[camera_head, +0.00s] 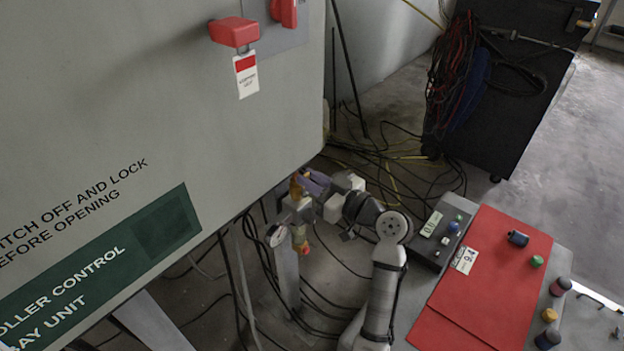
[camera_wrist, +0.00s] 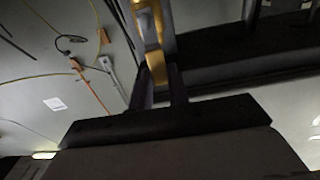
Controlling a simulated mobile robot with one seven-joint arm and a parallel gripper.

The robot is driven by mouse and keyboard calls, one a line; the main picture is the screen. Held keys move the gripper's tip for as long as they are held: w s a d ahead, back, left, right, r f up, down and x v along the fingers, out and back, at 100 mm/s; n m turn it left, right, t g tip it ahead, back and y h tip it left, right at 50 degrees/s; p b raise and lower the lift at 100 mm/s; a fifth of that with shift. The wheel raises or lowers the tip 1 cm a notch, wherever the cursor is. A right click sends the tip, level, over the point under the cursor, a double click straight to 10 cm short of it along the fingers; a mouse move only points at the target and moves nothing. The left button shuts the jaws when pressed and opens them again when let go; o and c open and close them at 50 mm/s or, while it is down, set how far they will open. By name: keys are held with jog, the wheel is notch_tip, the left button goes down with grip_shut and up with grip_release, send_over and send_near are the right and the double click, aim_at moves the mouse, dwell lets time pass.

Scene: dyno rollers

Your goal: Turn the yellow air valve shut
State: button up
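The yellow air valve handle (camera_head: 296,187) stands upright on top of a grey post, beside the corner of the large grey cabinet. A round gauge (camera_head: 275,235) sits just below it. My gripper (camera_head: 309,183) reaches in from the right, with its fingers at the handle. In the wrist view the yellow handle (camera_wrist: 151,40) lies between the two dark fingers of my gripper (camera_wrist: 150,50). The fingers are close together and the handle fills the gap, so they look shut on it. The valve body under the handle is partly hidden in the head view.
The grey cabinet (camera_head: 120,100) fills the left, with a red switch handle (camera_head: 234,32) and a hanging tag (camera_head: 246,76). A red-topped bench (camera_head: 490,270) with knobs and a control box (camera_head: 446,232) stands right of my arm. Cables (camera_head: 400,165) cover the floor behind.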

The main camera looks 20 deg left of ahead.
grip_shut()
jog(key=w+d+f+m+p, duration=0.2)
jog(key=w+f+m+p, duration=0.3)
jog(key=m, duration=1.3)
jog(key=shift+w+f, duration=0.3)
jog(key=shift+f, duration=0.15)
jog(key=shift+f, duration=0.1)
jog(key=o, duration=0.7)
grip_release()
